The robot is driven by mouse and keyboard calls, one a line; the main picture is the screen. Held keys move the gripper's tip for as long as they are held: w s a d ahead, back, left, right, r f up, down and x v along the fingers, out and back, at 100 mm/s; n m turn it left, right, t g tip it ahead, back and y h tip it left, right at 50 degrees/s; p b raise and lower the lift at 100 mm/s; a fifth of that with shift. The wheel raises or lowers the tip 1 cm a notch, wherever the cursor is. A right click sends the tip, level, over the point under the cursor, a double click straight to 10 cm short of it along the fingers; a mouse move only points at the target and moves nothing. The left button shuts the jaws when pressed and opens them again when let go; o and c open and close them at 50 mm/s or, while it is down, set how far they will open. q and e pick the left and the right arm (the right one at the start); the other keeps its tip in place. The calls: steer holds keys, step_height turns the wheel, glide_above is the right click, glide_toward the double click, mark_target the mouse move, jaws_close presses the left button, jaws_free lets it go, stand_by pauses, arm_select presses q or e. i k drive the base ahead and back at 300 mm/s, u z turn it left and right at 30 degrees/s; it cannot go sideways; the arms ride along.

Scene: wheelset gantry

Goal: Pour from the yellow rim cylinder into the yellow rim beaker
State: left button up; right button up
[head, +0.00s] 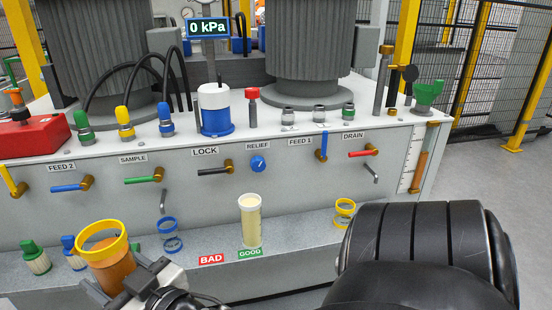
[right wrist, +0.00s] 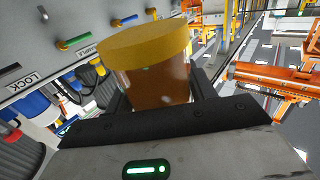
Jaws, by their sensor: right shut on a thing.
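The yellow rim cylinder (head: 112,272) holds amber-brown liquid and has a wide yellow rim. My right gripper (head: 128,290) is shut on it, at the lower left of the head view, in front of the ledge. In the right wrist view the cylinder (right wrist: 155,85) sits between the fingers of the right gripper (right wrist: 160,98), and looks about upright in the head view. The yellow rim beaker (head: 344,212) is small, clear and seemingly empty, on the ledge right of centre, apart from the cylinder. My left gripper is not in view.
A pale-filled tube (head: 250,222) stands by the GOOD label (head: 250,254), beside the BAD label (head: 211,259). A blue-rimmed beaker (head: 171,240) is on the ledge (head: 200,245). Valve levers and spouts (head: 371,174) stick out above.

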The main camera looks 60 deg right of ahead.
mark_target(345, 209)
steer(key=k, duration=0.4)
steer(key=z, duration=0.8)
